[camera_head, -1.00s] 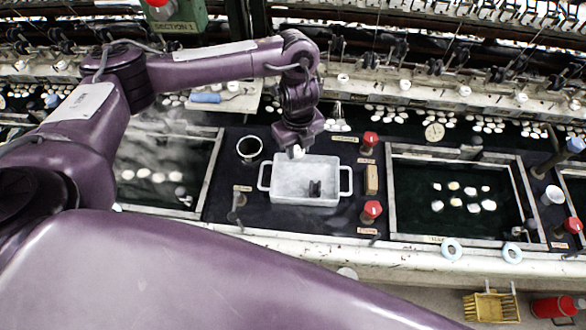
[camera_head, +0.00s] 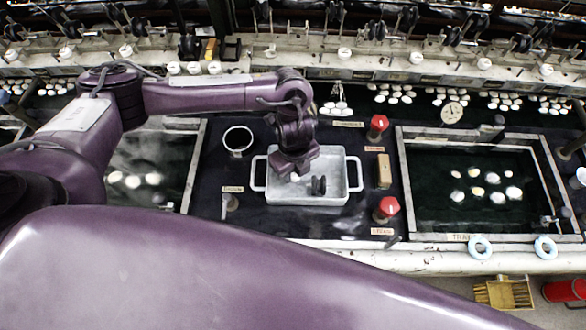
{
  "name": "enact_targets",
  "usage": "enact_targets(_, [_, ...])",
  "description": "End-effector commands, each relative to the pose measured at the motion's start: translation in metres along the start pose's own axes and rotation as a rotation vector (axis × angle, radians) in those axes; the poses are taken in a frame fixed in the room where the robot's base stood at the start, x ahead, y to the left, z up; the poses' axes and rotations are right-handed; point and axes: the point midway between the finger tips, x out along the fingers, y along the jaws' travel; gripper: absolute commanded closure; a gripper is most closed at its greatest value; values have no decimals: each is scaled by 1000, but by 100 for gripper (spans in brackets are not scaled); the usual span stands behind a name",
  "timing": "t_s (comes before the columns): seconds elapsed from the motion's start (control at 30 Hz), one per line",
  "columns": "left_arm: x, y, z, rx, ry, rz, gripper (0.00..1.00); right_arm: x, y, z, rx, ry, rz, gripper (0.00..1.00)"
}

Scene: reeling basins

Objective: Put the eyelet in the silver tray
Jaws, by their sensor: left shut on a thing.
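My left gripper (camera_head: 292,172) points down over the left half of the silver tray (camera_head: 308,200), a pale rectangular pan with a loop handle at each end. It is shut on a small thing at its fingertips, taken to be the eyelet. That thing looked small and white a moment before; the gripper now mostly hides it. A small dark spool-like piece (camera_head: 318,185) is inside the tray, just right of the gripper. I cannot tell whether the held thing touches the tray floor. My right gripper is not in view.
A round cup (camera_head: 238,139) stands left of the tray. Red knobs (camera_head: 378,123) and a tan block (camera_head: 384,170) stand to its right. A water basin with white cocoons (camera_head: 478,190) lies further right, another at left. Two pale blue rings (camera_head: 480,248) lie on the front ledge.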

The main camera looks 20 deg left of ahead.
Motion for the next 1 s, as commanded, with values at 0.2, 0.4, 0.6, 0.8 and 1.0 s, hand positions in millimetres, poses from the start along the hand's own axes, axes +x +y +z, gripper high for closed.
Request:
enact_targets(0.2, [-1, 0, 0, -1, 0, -1, 92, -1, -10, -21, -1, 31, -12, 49])
enact_targets(0.4, [4, 0, 0, -1, 0, -1, 68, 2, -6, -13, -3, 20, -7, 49])
enact_targets(0.6, [3, 0, 0, -1, 0, -1, 49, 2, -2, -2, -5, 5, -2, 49])
enact_targets(0.8, [3, 0, 0, -1, 0, -1, 49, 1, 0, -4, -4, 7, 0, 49])
enact_targets(1.0, [-12, -1, 0, 1, 1, -4, 49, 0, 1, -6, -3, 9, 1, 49])
